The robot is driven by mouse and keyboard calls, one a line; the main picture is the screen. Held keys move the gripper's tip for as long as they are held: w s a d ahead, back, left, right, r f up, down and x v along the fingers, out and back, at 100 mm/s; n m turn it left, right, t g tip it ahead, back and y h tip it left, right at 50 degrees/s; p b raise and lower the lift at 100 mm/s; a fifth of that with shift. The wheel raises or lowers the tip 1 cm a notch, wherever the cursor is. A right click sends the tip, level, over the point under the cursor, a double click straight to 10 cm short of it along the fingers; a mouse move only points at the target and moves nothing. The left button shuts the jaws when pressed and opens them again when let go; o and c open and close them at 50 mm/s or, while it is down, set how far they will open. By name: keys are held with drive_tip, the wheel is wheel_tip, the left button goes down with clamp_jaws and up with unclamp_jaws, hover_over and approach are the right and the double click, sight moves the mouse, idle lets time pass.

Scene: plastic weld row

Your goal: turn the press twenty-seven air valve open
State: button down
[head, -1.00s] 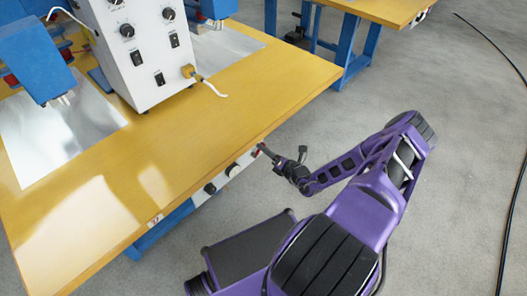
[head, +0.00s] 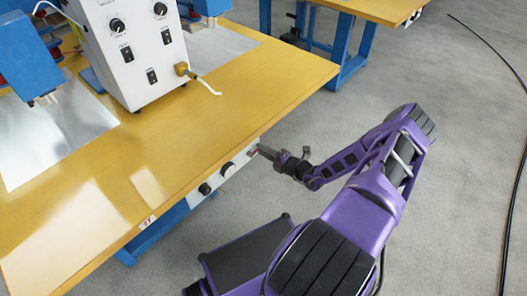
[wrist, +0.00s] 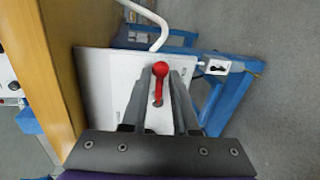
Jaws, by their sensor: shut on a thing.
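The air valve has a red handle (wrist: 160,70) with a round knob end, on a white panel (wrist: 100,80) under the table edge in the wrist view. My gripper (wrist: 161,92) has one finger on each side of the handle and is shut on it. The handle points up in the wrist picture, toward the white hose. In the head view my gripper (head: 262,150) reaches the front panel below the yellow table's edge. The handle is mostly hidden there by the fingers.
The yellow table (head: 110,190) carries a white control box (head: 135,55) and blue press heads. Two dark knobs (head: 205,188) sit on the panel left of my gripper. A white hose (wrist: 158,30) rises behind the valve. Open grey floor (head: 440,180) lies to the right.

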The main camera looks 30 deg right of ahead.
idle(0.4)
drive_tip(key=c, duration=0.9)
unclamp_jaws()
drive_tip(key=shift+o, duration=0.2)
drive_tip(key=p+v, duration=0.1)
drive_tip(key=v, duration=1.6)
drive_tip(key=shift+s+p, duration=0.2)
drive_tip(key=shift+p, duration=0.2)
drive_tip(key=shift+d+r, duration=0.1)
